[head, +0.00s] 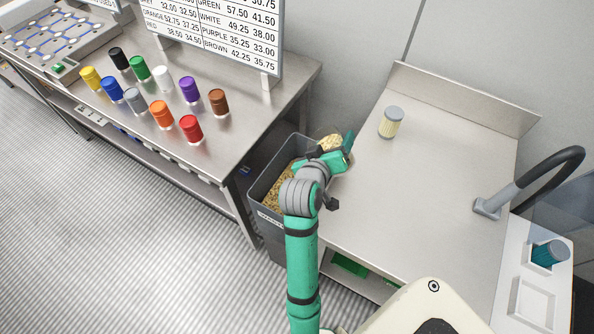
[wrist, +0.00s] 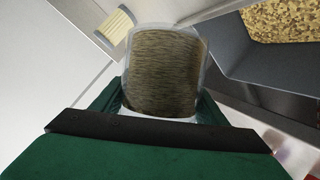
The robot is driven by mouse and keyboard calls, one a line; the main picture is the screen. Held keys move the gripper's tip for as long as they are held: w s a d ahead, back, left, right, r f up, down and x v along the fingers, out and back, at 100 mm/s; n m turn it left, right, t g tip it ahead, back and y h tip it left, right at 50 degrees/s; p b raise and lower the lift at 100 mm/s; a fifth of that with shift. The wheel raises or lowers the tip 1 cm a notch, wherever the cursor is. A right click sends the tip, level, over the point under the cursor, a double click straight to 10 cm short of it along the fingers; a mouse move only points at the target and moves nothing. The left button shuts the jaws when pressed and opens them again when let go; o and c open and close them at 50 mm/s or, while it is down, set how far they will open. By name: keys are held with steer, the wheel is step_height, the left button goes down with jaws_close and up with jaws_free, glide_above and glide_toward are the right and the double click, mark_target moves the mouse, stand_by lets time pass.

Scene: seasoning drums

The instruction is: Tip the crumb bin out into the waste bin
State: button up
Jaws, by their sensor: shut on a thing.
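My gripper (head: 334,154) is at the waste bin's right edge, beside the counter. In the wrist view its jaws (wrist: 161,105) are shut on a clear-walled container with a brown, streaky face, which I take to be the crumb bin (wrist: 163,65). In the head view only a pale, speckled part of the crumb bin (head: 330,142) shows beyond the gripper; the wrist hides the rest. I cannot tell its exact tilt. The waste bin (head: 263,186) is a tall dark grey bin with tan crumbs inside. Its wall also shows at right in the wrist view (wrist: 235,55).
A pale yellow jar with a grey lid (head: 391,122) stands on the steel counter (head: 440,155) right of the waste bin. Several coloured drums (head: 160,114) stand on the left table (head: 240,105). The counter's middle is clear.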

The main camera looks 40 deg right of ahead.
steer(key=shift+r, duration=0.2)
steer(key=shift+w+a+f+n, duration=0.1)
steer(key=shift+w+n, duration=0.2)
steer(key=shift+n, duration=0.1)
steer(key=shift+s, duration=0.25)
steer(key=shift+w+a+h, duration=0.1)
steer(key=shift+w+h, duration=0.1)
steer(key=shift+h, duration=0.1)
steer(key=shift+s+f+g, duration=0.1)
steer(key=shift+g, duration=0.2)
steer(key=shift+w+n+b, duration=0.2)
steer(key=shift+n+b, duration=0.1)
steer(key=shift+s, duration=0.1)
